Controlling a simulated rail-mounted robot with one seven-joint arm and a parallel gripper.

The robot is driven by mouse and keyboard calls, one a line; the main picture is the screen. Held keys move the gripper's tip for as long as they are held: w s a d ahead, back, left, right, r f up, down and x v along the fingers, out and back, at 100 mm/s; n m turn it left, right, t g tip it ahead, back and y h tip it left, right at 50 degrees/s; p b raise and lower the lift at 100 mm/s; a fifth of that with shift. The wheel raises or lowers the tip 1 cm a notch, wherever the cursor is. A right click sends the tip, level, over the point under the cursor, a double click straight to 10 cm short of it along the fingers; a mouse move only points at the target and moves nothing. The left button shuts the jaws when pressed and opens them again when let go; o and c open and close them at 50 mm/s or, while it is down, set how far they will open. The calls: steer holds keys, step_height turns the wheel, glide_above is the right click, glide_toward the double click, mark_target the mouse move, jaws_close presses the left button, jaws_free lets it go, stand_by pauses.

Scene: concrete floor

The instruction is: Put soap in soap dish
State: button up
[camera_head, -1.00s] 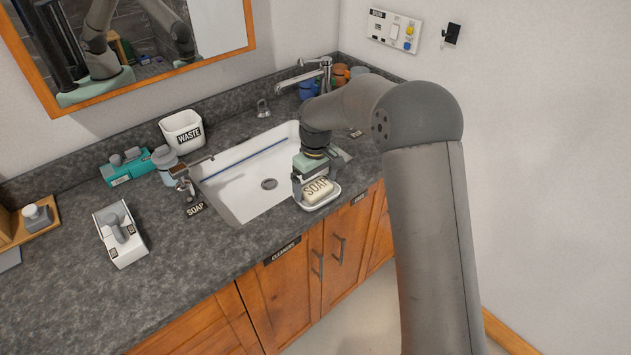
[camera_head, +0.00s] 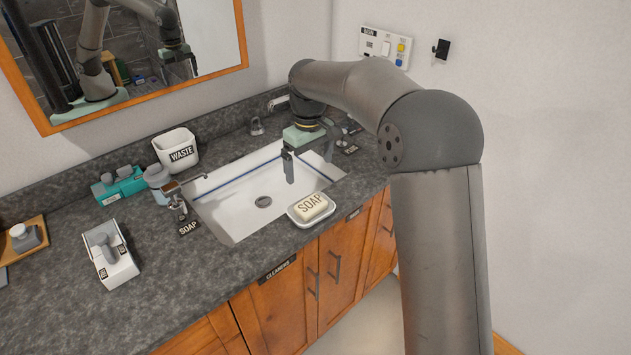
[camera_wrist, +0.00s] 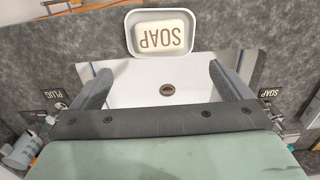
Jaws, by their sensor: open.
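The cream soap bar (camera_head: 311,205), marked SOAP, lies in the white soap dish (camera_head: 296,218) at the front edge of the sink. In the wrist view the soap (camera_wrist: 162,33) sits inside the rim of the dish (camera_wrist: 130,32), ahead of my fingers. My gripper (camera_head: 308,172) is above the sink basin, behind and apart from the soap, with its fingers pointing down. In the wrist view my gripper (camera_wrist: 167,88) has its fingers wide apart with nothing between them.
The white sink (camera_head: 230,208) is empty, with a drain in its floor. A white WASTE bin (camera_head: 177,150), a soap dispenser (camera_head: 160,180), a teal box (camera_head: 120,186) and a white box (camera_head: 108,258) stand to the left. The mirror (camera_head: 130,60) hangs behind.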

steer(key=s+d+r+m, duration=0.35)
steer(key=s+d, duration=0.75)
steer(key=s, duration=0.5)
steer(key=s+d+f+m, duration=0.2)
steer(key=s+d+f, duration=0.1)
steer(key=s, duration=0.6)
steer(key=s+d+f+m, duration=0.3)
steer(key=s, duration=0.6)
steer(key=shift+d+f+t, duration=0.15)
steer(key=shift+d+t, duration=0.15)
steer(key=shift+d, duration=0.05)
